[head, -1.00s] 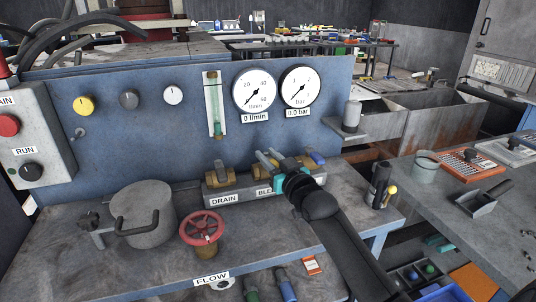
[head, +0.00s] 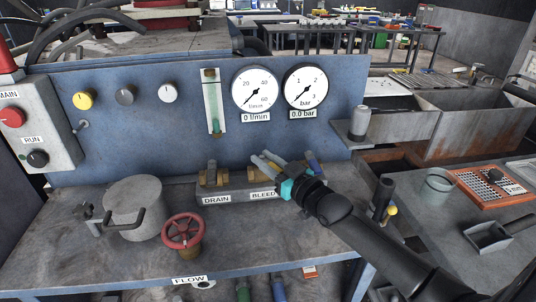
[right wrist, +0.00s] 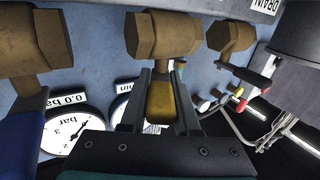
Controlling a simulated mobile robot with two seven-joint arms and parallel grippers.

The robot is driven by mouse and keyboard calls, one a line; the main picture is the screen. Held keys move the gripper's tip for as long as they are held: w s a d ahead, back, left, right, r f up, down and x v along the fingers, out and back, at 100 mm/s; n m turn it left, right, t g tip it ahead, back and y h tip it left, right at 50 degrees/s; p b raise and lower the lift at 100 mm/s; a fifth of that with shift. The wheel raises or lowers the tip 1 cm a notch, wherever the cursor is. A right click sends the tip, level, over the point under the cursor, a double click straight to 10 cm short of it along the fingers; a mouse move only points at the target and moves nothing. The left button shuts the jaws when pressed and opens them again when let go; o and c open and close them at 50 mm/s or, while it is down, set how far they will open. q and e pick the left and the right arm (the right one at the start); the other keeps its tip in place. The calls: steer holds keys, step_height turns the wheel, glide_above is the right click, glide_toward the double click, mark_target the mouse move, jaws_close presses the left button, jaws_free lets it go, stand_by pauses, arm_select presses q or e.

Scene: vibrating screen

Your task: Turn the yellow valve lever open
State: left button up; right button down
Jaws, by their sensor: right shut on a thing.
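The yellow valve lever (right wrist: 160,102) hangs from the middle brass valve in the right wrist view (right wrist: 163,33). My right gripper (right wrist: 163,100) has one finger on each side of this lever and is shut on it. In the head view my right gripper (head: 266,164) reaches in from the lower right to the brass valve above the BLEED label (head: 263,195); there the lever is mostly hidden by the fingers. My left gripper is not in view.
A brass valve (head: 213,175) stands at the DRAIN label, and a blue lever (head: 312,164) is just right of my gripper. A red handwheel (head: 182,231) and a grey pot (head: 137,207) stand in front. Both gauges, 0 l/min (head: 254,91) and 0.0 bar (head: 306,86), are behind.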

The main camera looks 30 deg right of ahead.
stand_by(0.5)
steer(key=c, duration=0.6)
jaws_free()
steer(key=shift+c, duration=0.2)
